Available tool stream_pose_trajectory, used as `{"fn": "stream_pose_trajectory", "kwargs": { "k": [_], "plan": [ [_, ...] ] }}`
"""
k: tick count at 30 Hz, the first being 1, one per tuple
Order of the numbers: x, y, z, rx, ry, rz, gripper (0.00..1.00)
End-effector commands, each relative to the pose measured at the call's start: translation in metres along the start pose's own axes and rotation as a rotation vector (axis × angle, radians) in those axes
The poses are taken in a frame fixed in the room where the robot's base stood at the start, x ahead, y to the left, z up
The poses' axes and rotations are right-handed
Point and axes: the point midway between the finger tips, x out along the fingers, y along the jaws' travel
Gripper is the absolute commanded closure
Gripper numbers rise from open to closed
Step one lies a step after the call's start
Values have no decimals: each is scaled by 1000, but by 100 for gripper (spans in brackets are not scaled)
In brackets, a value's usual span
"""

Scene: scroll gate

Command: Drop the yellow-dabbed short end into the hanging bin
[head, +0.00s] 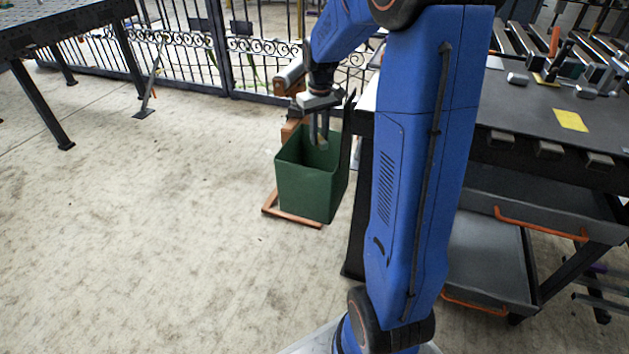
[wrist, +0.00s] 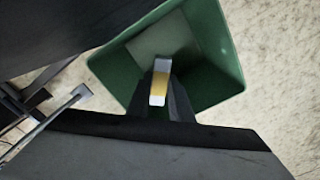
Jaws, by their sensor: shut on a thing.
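The green hanging bin (head: 308,188) stands open at the top beside the dark workbench in the head view. In the wrist view the bin (wrist: 222,55) lies below my gripper, its inside visible. My gripper (head: 319,135) points down at the bin's mouth in the head view. In the wrist view my gripper (wrist: 160,88) is shut on the short end (wrist: 159,82), a small pale piece with a yellow dab. The short end appears over the bin's opening, near the bench-side wall. How deep it sits relative to the rim I cannot tell.
The workbench (head: 535,105) with metal bars, a yellow note (head: 570,120) and small parts is at right; its dark edge is close to the bin. A scrollwork gate (head: 260,45) stands behind.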

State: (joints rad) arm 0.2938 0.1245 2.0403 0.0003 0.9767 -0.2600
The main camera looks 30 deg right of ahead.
Motion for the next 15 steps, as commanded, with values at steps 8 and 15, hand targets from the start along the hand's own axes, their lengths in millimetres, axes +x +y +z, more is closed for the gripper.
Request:
{"fn": "stream_pose_trajectory", "kwargs": {
  "k": [8,15],
  "plan": [
    [0,0,0,0,0,0,59],
    [-1,0,0,0,0,0,59]
  ]
}}
